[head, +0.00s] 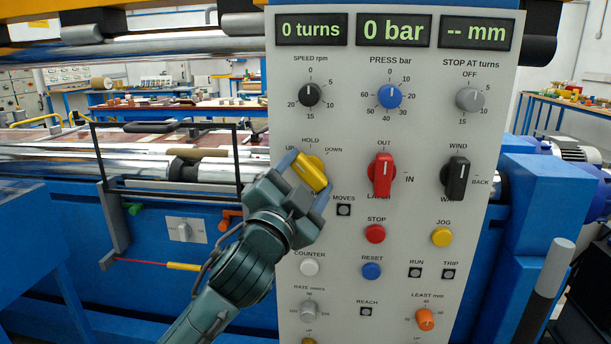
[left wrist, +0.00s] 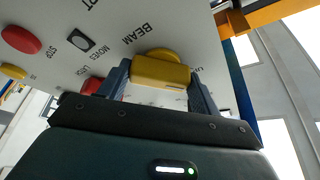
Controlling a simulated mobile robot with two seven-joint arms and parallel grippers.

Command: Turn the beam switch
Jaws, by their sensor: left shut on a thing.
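The beam switch (head: 311,172) is a yellow bar knob on the grey panel, under the labels UP, HOLD and DOWN. Its bar is tilted, with the upper end leaning left toward UP. My left gripper (head: 304,182) is shut on it, coming from below left. In the left wrist view the yellow beam switch (left wrist: 161,70) sits between the two fingers, close to the panel and the word BEAM. The gripper hides the lower part of the switch and its label in the head view. My right gripper is not in view.
A red lever switch (head: 382,176) and a black wind switch (head: 457,178) stand out to the right. Push buttons, including the red stop button (head: 375,233), lie below. A dark wire frame (head: 165,126) and steel rollers are on the left.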

